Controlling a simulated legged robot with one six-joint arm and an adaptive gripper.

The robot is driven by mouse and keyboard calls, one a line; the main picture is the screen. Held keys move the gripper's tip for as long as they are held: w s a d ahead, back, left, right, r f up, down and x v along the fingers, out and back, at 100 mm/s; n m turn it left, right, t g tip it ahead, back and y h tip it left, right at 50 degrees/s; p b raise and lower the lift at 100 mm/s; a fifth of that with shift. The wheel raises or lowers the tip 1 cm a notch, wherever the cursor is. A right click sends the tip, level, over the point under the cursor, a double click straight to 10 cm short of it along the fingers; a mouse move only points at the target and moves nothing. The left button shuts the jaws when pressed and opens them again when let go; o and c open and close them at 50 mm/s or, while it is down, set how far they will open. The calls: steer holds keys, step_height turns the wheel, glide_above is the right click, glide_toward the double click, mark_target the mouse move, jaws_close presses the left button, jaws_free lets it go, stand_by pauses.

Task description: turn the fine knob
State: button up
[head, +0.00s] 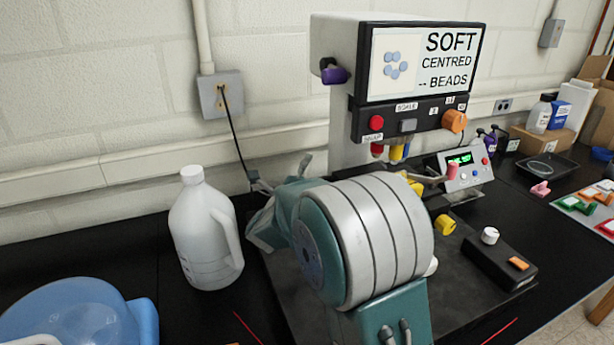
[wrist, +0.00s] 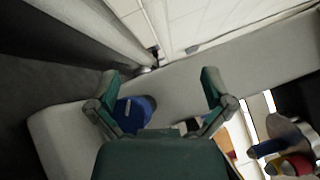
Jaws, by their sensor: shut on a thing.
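In the wrist view a round blue knob (wrist: 133,113) with a pale mark sits on the grey machine body, between my gripper's (wrist: 160,84) teal fingers and closer to the left one. In the head view my arm hides this knob and most of the gripper. The beige machine (head: 335,110) with the "SOFT CENTRED BEADS" sign stands behind my arm. A yellow knob (head: 445,224) shows low on its right side.
A white jug (head: 205,230) stands left of my arm, and a blue bowl (head: 80,315) sits at front left. A black box with a white knob (head: 490,236) lies at right. A small display unit (head: 466,168) and boxes stand at the back right.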

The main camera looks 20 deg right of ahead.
steer(key=w+a+f, duration=0.2)
steer(key=w+a, duration=0.4)
steer(key=a, duration=0.4)
steer(key=shift+w+f, duration=0.15)
steer(key=shift+w, duration=0.05)
stand_by(1.4)
steer(key=shift+a, duration=0.2)
